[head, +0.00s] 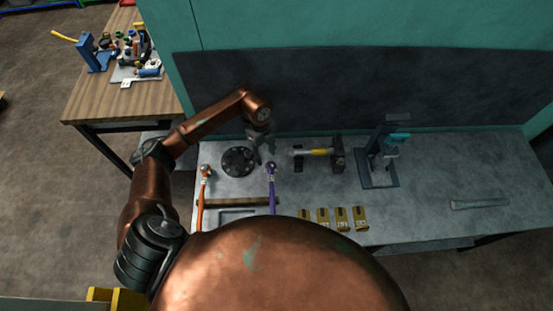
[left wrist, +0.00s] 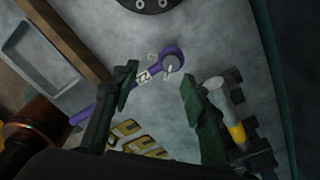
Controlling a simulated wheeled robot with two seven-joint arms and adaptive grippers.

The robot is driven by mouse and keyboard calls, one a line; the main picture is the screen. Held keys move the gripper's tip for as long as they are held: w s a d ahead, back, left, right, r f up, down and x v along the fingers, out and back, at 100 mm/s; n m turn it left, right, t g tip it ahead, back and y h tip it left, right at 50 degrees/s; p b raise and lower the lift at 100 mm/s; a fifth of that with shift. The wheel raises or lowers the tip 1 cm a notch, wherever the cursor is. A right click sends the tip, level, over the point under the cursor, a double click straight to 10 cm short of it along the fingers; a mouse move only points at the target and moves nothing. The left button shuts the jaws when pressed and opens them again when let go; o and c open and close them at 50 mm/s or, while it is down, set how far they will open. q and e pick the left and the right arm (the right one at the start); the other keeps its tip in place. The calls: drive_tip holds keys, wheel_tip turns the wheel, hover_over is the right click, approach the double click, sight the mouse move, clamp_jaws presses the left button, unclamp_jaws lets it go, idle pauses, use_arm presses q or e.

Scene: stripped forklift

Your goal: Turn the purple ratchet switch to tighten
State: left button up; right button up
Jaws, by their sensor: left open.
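The purple ratchet (head: 272,188) lies on the grey bench top, its round head (head: 271,167) pointing to the back and its handle running toward the front. In the left wrist view its head (left wrist: 173,60) is near the middle, with small white labels (left wrist: 143,77) around the neck; the lettering is too small to read surely. My left gripper (head: 262,150) is just behind the ratchet head. In the left wrist view the open jaws (left wrist: 158,78) stand on either side of the ratchet head, apart from it and empty. The switch itself is not clear. My right gripper is not in view.
An orange-handled ratchet (head: 202,195) lies to the left, a dark round flange (head: 238,161) behind. A teal wall (head: 400,25) rises behind.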

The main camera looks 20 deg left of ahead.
sight(270, 163)
use_arm(q)
drive_tip(key=shift+w+d+r+n+y, duration=0.2)
drive_tip(key=shift+w+d+n+y, duration=0.15)
drive_tip(key=shift+w+d, duration=0.35)
wheel_tip(270, 163, down, 8)
drive_tip(key=shift+a+r+p, duration=0.1)
drive_tip(key=shift+r+p, duration=0.1)
drive_tip(key=shift+p, duration=0.25)
drive_tip(key=shift+c, duration=0.2)
clamp_jaws()
